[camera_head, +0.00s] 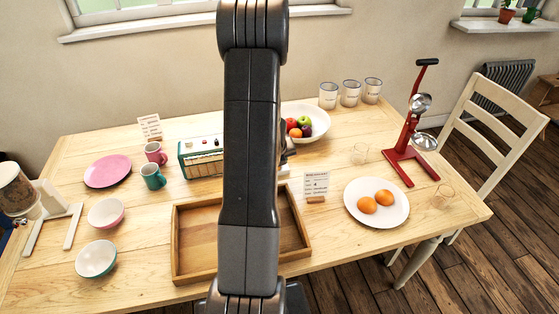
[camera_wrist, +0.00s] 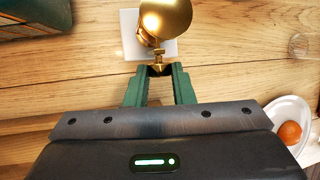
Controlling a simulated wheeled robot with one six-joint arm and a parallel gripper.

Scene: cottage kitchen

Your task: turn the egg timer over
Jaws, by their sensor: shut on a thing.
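The egg timer (camera_wrist: 166,18) shows in the wrist view as a shiny brass rounded body above a white square base (camera_wrist: 130,40) on the wooden table. A small brass stem with a knob (camera_wrist: 158,68) sticks out from it toward me. My gripper (camera_wrist: 159,71) has its green fingers closed on this knob. The body looks off-centre to the right over the base; its exact tilt is hard to tell from above. In the head view my arm hides the timer and the gripper's fingers.
A green rack (camera_head: 201,157) stands left of my arm, and its corner shows in the wrist view (camera_wrist: 25,22). A fruit bowl (camera_head: 318,112) is behind right. A wooden tray (camera_head: 194,242) lies in front. A plate with oranges (camera_head: 377,216) and a red stand (camera_head: 408,160) are right.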

